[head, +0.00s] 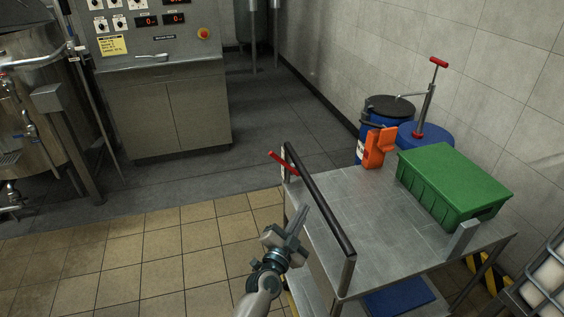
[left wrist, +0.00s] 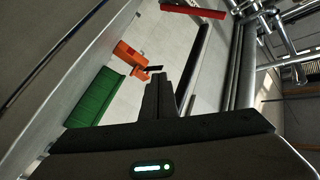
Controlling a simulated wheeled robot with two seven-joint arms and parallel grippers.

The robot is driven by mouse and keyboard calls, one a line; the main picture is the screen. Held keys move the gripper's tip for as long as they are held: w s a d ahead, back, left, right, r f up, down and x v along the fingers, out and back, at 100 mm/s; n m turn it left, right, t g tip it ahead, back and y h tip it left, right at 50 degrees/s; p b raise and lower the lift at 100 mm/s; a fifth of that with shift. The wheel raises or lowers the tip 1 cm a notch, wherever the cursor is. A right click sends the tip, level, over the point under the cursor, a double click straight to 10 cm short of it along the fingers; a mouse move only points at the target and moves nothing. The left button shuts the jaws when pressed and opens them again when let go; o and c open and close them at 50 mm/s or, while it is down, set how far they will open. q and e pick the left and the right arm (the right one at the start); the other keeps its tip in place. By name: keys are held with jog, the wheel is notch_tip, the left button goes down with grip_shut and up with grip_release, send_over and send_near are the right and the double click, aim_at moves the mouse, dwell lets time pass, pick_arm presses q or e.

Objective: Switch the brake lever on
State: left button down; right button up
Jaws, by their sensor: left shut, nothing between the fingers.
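The brake lever (head: 284,163) is a short red bar at the far left corner of a grey metal cart (head: 350,215), beside the end of the cart's black push handle (head: 320,205). It slants up to the left in the head view. In the left wrist view the red lever (left wrist: 193,10) lies at the top edge, partly cut off. My left gripper (head: 302,213) is shut and empty, just left of the handle and nearer than the lever, apart from it. Its closed fingers (left wrist: 158,95) point up in the left wrist view. My right gripper is not in view.
A green crate (head: 455,182) and an orange object (head: 376,149) stand on the cart top. Blue drums (head: 425,134) stand behind it, one with a red-handled pump (head: 430,95). A control cabinet (head: 155,95) is at the back left. The tiled floor left of the cart is clear.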

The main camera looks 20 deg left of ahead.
aim_at(282, 160)
pick_arm(q)
jog(key=w+a+r+n+y, duration=0.2)
jog(key=w+a+n+y, duration=0.1)
jog(key=w+a+y, duration=0.4)
jog(key=shift+w+a+r+n+y, duration=0.15)
jog(key=shift+a+r+n+y, duration=0.2)
jog(key=shift+y, duration=0.75)
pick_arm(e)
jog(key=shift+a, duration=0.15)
pick_arm(q)
jog(key=shift+w, duration=0.15)
jog(key=shift+r+b+x, duration=0.2)
jog(key=shift+b+x, duration=0.1)
jog(key=shift+x, duration=4.6)
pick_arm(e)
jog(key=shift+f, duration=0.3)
pick_arm(q)
jog(key=shift+f, duration=0.1)
